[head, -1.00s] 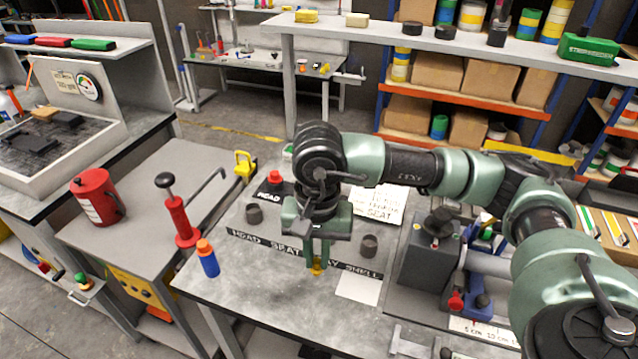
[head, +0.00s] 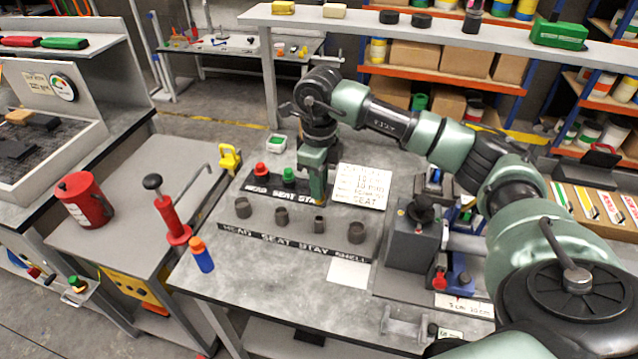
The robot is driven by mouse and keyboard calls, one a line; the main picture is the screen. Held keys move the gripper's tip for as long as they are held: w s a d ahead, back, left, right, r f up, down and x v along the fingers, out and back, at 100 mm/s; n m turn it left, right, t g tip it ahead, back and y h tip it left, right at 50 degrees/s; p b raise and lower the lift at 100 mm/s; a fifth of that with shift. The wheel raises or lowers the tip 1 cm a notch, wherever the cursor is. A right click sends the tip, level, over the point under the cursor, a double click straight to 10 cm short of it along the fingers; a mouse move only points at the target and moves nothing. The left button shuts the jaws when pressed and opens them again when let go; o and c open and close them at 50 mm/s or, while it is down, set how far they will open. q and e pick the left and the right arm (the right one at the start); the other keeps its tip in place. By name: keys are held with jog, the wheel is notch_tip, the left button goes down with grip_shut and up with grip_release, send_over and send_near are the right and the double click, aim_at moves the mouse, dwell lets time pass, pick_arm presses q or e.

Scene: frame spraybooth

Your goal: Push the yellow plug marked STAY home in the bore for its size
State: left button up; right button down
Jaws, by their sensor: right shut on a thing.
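My right gripper (head: 318,196) points down at the right end of the dark block (head: 262,190), in front of its STAY label. It is shut; the yellow plug, seen at its fingertips earlier, is hidden now. I cannot tell whether it is inside a bore. A red plug (head: 261,169) stands above the block's HEAD label and a green plug (head: 288,174) above SEAT. My left gripper is not in view.
Several dark grey cups, one of them (head: 319,225), stand behind the front strip (head: 290,240) lettered HEAD, SEAT, STAY, SHELL. A written card (head: 361,187) is right of my gripper. A grey fixture (head: 412,243) stands farther right.

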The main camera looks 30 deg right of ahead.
aim_at(319, 203)
jog(key=shift+f+b, duration=1.95)
jog(key=shift+f, duration=0.5)
jog(key=shift+f+b, duration=1.35)
jog(key=c, duration=1.3)
grip_release()
jog(key=shift+r, duration=0.1)
